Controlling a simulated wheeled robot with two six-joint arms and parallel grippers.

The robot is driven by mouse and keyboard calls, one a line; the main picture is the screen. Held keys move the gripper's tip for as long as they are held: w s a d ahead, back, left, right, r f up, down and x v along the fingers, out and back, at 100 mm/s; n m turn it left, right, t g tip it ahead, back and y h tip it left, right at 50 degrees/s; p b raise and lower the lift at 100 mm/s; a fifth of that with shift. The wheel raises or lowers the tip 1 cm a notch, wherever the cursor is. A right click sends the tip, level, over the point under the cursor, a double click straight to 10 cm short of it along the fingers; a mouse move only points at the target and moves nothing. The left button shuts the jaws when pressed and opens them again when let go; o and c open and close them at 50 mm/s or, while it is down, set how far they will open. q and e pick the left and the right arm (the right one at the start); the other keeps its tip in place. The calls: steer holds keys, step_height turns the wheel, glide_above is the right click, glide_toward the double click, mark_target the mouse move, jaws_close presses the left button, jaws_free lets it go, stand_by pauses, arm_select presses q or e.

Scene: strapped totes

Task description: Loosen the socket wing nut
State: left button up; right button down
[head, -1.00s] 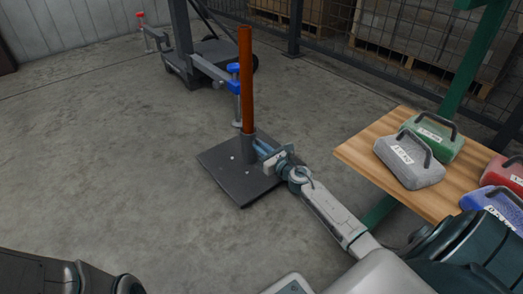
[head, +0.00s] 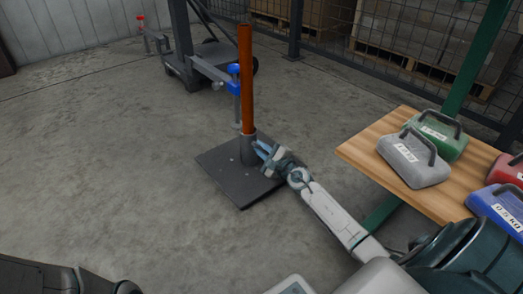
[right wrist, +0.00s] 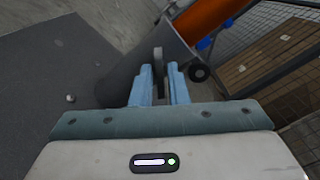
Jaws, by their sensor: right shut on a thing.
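A brown-orange pole (head: 246,80) stands upright in a dark grey socket (head: 248,150) on a square dark base plate (head: 228,180). In the right wrist view the pole (right wrist: 206,18) rises tilted from the socket (right wrist: 122,78). My right gripper (head: 259,149) reaches the socket's right side from the front right. In the right wrist view its blue fingers (right wrist: 158,80) are shut on the wing nut (right wrist: 158,57), a thin grey wing showing between the fingertips. In the head view the fingers hide the wing nut. My left gripper is out of view.
A wooden table (head: 365,150) at the right holds several coloured weights, among them a grey one (head: 412,165). A wheeled cart (head: 205,65) with a blue-knobbed arm (head: 236,87) stands behind the pole. Open concrete floor lies to the left.

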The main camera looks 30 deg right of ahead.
steer(key=shift+n, duration=0.9)
steer(key=c, duration=1.6)
jaws_free()
steer(key=shift+o, duration=0.2)
steer(key=s, duration=1)
steer(key=shift+s+d, duration=0.4)
steer(key=shift+d, duration=0.05)
